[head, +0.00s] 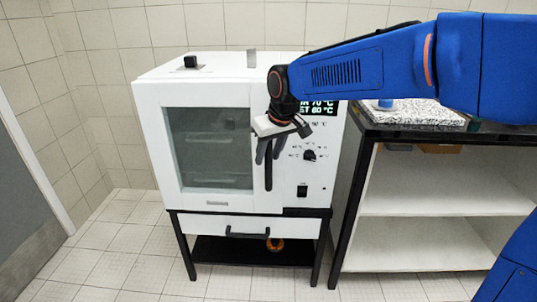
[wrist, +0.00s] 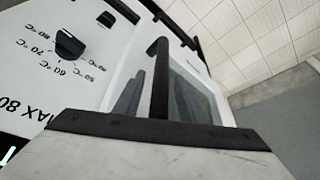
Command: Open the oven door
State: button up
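The white oven (head: 210,90) has a door with a dark glass window (head: 208,150); the door appears closed. Its black vertical bar handle (head: 268,175) is on the door's right side, and it also shows in the wrist view (wrist: 160,80). My gripper (head: 268,160) is at the handle's upper part, fingers pointing down in the head view. In the wrist view the gripper (wrist: 160,100) has its fingers apart, one on each side of the handle. It looks open around the bar; contact at the fingertips cannot be told.
The control panel with a display and knob (head: 309,155) is right of the handle, close to my gripper. A drawer (head: 205,226) is below the door. A shelf unit with a dark counter (head: 400,132) stands at right. Tiled floor (head: 120,240) is clear at front left.

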grip_shut()
